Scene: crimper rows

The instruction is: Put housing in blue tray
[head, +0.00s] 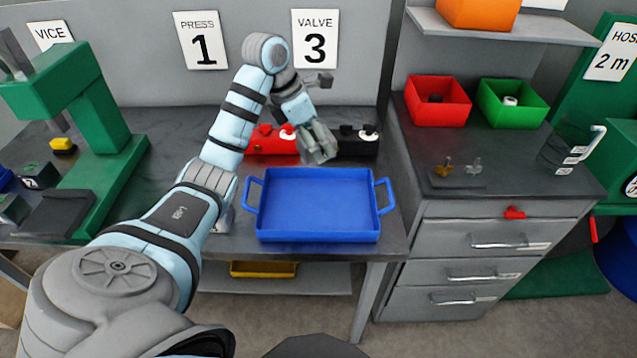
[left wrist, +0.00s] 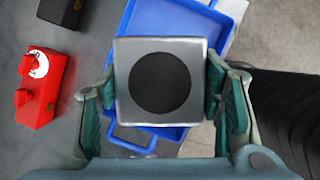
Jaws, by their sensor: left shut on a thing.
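The housing (left wrist: 130,109) is a square grey metal block with a round dark opening, seen in the left wrist view. My left gripper (head: 318,152) is shut on it, one finger on each side. In the head view the gripper hangs over the back edge of the blue tray (head: 320,205), and the housing is hard to tell from the grey fingers. The tray is empty, with a handle at each end, on the dark bench. In the left wrist view the tray (left wrist: 165,17) lies below and behind the housing. My right gripper is not in view.
A red box (head: 268,140) with a knob and a black box (head: 357,141) stand behind the tray. A green press (head: 95,130) is at the left. A drawer cabinet with red (head: 437,101) and green bins (head: 512,104) stands at the right.

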